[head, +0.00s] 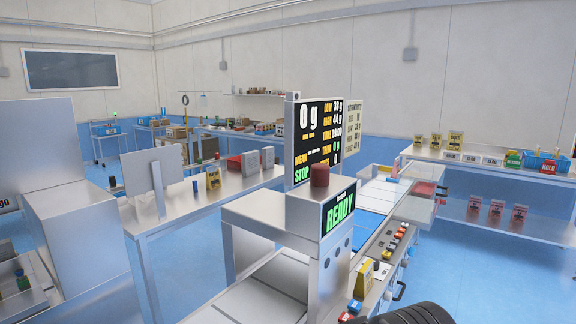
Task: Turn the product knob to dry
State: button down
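A grey machine with a conveyor (262,290) stands in the centre. I cannot tell which of these is the product knob, and no "dry" label is readable. A green READY screen (338,212) is on the machine's head, with a dark red cylinder (320,176) on top. A dark ribbed part of my arm shows at the bottom right edge. My gripper's fingers are not visible.
A black display (318,140) reading 0 g stands behind the machine head. A yellow pouch (363,279) stands by the front controls. A steel shelf table (480,161) with pouches and bins is at right. Blue floor (500,277) is free at front right.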

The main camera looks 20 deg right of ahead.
aim_at(388, 296)
jog(key=z, duration=1)
